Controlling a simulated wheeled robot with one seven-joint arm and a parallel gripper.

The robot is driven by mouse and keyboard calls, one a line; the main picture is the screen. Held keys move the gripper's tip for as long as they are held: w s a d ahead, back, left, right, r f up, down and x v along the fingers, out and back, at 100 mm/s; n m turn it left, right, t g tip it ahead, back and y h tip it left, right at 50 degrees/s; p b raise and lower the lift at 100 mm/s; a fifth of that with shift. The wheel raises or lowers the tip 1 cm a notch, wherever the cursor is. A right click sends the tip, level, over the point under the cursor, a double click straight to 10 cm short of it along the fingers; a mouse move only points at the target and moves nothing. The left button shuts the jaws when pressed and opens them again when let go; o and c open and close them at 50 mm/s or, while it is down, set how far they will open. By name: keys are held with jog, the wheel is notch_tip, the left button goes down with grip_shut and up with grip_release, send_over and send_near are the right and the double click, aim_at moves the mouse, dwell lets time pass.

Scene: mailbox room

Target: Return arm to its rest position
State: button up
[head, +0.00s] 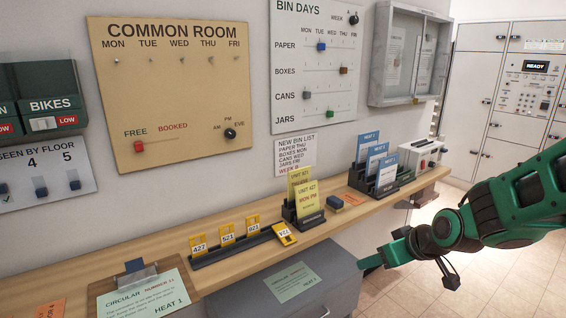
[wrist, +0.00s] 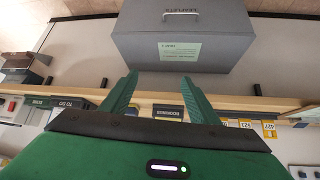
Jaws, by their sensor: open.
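My gripper (head: 407,274) is at the end of my green arm (head: 510,210), which reaches in from the right of the head view. It is in front of the wooden shelf, right of the grey box, over the floor. In the wrist view the two green fingers (wrist: 158,82) stand apart with nothing between them. The grey box (wrist: 185,40) with a green paper shows beyond the fingertips, and the shelf edge (wrist: 225,101) crosses behind the fingers. The rest position itself is not marked in either view.
The wooden shelf (head: 240,258) runs along the wall. On it are yellow tags (head: 227,233) in a rack, card holders (head: 307,200), blue leaflets (head: 372,160) and a clipboard (head: 147,290). The grey box (head: 325,270) is below. Tiled floor (head: 435,215) is open at right.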

jog(key=s+d+r+m+g+h, duration=0.2)
jog(key=s+d+m+g+h, duration=0.3)
jog(key=s+d, duration=0.95)
jog(key=s+d+r+m+g+y, duration=0.2)
jog(key=s+m, duration=0.3)
jog(key=s, duration=0.8)
jog(key=shift+s+r+m+g, duration=0.25)
jog(key=shift+m+g, duration=0.05)
jog(key=shift+m, duration=0.1)
jog(key=shift+d, duration=0.1)
jog(key=shift+w+f, duration=0.25)
jog(key=shift+w, duration=0.4)
